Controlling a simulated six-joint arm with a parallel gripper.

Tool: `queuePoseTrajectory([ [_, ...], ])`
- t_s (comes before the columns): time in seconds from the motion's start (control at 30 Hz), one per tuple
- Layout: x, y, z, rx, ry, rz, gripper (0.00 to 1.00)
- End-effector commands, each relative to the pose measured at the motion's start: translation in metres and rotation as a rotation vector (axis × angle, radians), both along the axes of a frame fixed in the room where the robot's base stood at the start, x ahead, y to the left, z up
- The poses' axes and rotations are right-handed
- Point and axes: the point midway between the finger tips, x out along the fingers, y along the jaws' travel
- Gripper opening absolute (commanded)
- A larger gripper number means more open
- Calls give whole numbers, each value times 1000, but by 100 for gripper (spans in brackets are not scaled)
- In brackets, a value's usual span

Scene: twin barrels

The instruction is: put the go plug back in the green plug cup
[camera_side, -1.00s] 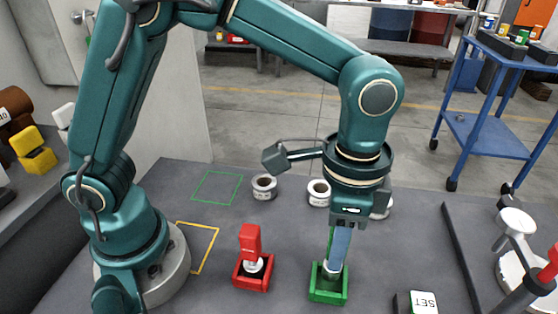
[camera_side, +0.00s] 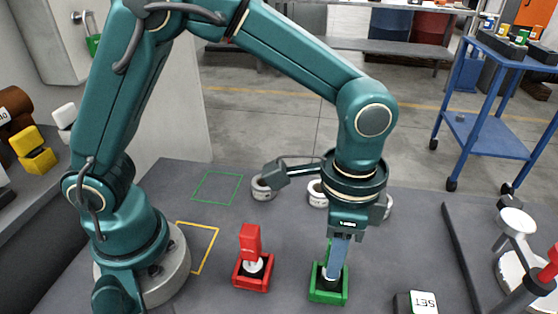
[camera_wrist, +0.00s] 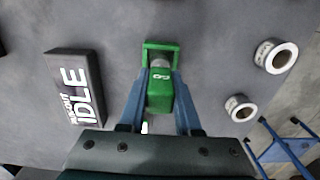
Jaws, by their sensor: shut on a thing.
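The green go plug (camera_wrist: 160,92), with white lettering, is between the fingers of my gripper (camera_wrist: 160,98) in the wrist view. My gripper (camera_side: 337,262) is shut on it. The green plug cup (camera_wrist: 161,46) is directly beyond the plug, lined up with it. In the side view the green plug cup (camera_side: 328,296) stands on the table below my gripper. The plug's lower end appears down inside the cup walls, close to upright. My near finger hides most of the plug there, so I cannot tell whether it touches the cup floor.
A red plug (camera_side: 250,240) stands in a red cup (camera_side: 253,284) to the left. A block marked IDLE (camera_wrist: 76,88) shows in the wrist view. Table between the cups is clear.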

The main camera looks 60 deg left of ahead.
Motion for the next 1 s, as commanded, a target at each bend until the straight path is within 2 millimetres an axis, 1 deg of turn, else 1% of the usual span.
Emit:
queuePoseTrajectory([
  [0.53,0,0,-13,0,0,0,0],
  [0.57,0,0,-13,0,0,0,36],
  [0.6,0,0,-13,-1,-1,0,51],
  [0.63,0,0,-13,0,0,0,63],
  [0.67,0,0,-13,0,0,0,67],
  [0.93,0,0,-13,0,0,0,67],
  [1.0,0,0,-10,-1,-1,0,67],
])
